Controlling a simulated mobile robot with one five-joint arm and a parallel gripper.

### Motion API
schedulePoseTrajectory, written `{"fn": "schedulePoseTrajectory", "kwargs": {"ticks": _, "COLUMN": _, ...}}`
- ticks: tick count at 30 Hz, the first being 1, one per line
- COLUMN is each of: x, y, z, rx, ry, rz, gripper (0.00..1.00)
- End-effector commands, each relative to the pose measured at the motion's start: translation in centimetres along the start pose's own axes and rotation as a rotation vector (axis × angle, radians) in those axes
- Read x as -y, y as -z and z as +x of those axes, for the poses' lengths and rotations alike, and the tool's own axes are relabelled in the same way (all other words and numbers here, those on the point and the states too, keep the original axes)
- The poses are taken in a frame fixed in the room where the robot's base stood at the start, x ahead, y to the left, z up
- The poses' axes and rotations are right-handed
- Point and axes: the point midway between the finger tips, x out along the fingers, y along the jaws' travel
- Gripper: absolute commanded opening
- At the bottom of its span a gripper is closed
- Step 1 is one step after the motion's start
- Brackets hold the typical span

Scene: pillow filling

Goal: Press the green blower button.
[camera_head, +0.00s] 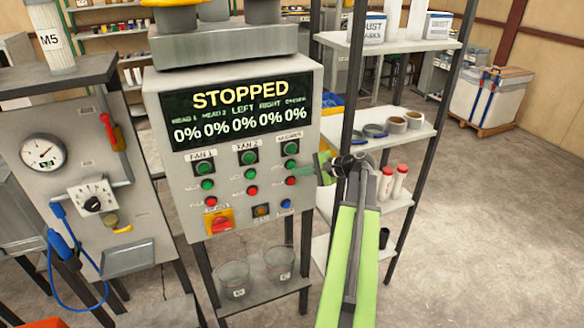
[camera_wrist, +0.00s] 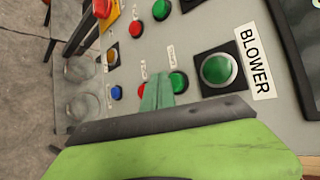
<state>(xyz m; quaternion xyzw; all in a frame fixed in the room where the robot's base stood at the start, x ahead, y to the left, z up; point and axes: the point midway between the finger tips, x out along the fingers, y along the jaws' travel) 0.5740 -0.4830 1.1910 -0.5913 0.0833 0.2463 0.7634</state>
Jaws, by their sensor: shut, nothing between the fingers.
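The green blower button (camera_wrist: 218,70) is a large round button in a black square frame beside the "BLOWER" label in the wrist view. In the head view it is the top button (camera_head: 291,148) of the right-hand column on the control panel (camera_head: 165,110). My gripper (camera_head: 305,171) is at the panel's right side, below and right of that button. In the wrist view its shut green fingertips (camera_wrist: 158,95) appear near a small green button (camera_wrist: 178,81) and a red button (camera_wrist: 144,90), to the left of the blower button. I cannot tell whether they touch the panel. Nothing is held.
The panel's screen (camera_head: 240,110) reads "STOPPED" with 0% values. A red and yellow switch (camera_head: 220,221) sits low on the panel. Two clear containers (camera_head: 280,262) stand on the shelf below. A shelving rack (camera_head: 415,140) stands close to the right of my arm.

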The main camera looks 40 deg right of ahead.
Motion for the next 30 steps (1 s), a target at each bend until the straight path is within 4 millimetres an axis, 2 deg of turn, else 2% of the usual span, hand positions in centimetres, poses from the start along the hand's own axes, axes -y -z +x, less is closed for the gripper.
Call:
{"fn": "schedulePoseTrajectory", "kwargs": {"ticks": 20, "x": 0.02, "y": -0.06, "z": 0.07, "rx": 0.001, "ry": 0.0, "rz": 0.0, "gripper": 0.0}}
{"fn": "schedulePoseTrajectory", "kwargs": {"ticks": 30, "x": 0.49, "y": 0.35, "z": 0.75, "rx": 0.001, "ry": 0.0, "rz": -0.001, "gripper": 0.0}}
